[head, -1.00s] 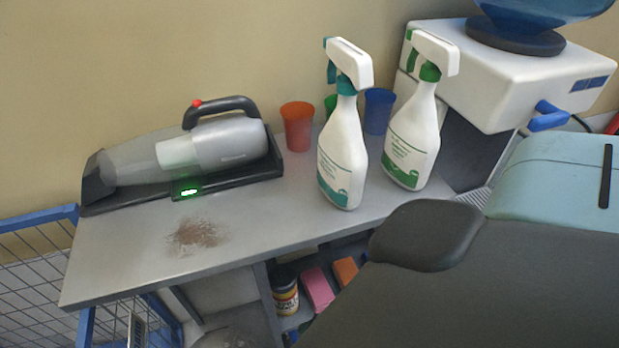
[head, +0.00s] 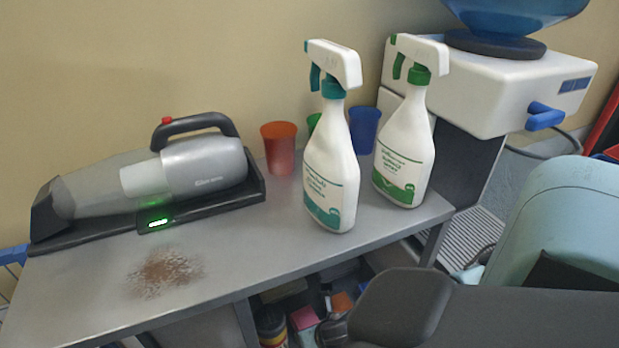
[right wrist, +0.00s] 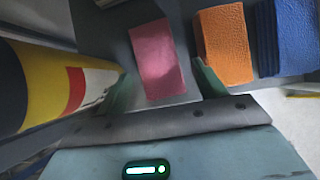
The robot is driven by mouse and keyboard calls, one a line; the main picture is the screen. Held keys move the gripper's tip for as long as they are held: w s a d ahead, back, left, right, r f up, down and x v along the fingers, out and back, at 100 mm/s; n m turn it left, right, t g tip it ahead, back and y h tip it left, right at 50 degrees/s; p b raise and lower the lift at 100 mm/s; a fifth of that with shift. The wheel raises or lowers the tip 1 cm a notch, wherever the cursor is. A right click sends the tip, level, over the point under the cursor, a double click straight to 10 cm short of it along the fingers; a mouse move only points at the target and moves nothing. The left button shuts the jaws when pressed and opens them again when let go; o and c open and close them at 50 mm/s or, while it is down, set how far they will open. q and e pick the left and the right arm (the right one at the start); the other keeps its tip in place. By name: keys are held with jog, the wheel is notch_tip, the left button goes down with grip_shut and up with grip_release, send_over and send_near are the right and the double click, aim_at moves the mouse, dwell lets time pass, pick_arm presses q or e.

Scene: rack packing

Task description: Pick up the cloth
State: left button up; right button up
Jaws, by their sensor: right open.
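Flat rectangular pieces that look like cloths or sponges lie on the shelf under the table. A pink one (right wrist: 158,58) is at the centre of the right wrist view, an orange one (right wrist: 224,45) beside it, and a dark blue folded stack (right wrist: 290,38) at the far right. The pink (head: 304,318) and orange (head: 341,303) pieces show partly in the head view. My right gripper (right wrist: 160,74) is open, its green fingers on either side of the pink piece's near end; contact cannot be told. My left gripper is out of view.
A yellow container (right wrist: 45,85) stands close to the left finger. On the tabletop (head: 230,265) are two spray bottles (head: 331,170) (head: 405,150), a handheld vacuum (head: 165,175), cups (head: 279,150) and a brown spill (head: 165,273). A white dispenser (head: 490,90) stands at the right.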

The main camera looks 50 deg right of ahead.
jog(key=b+x, duration=0.1)
jog(key=x, duration=0.3)
jog(key=shift+w+a+b, duration=0.1)
jog(key=shift+w+b, duration=0.15)
jog(key=shift+b, duration=0.1)
jog(key=shift+w+f, duration=0.25)
jog(key=shift+f, duration=0.1)
jog(key=shift+c, duration=0.3)
jog(key=c, duration=0.7)
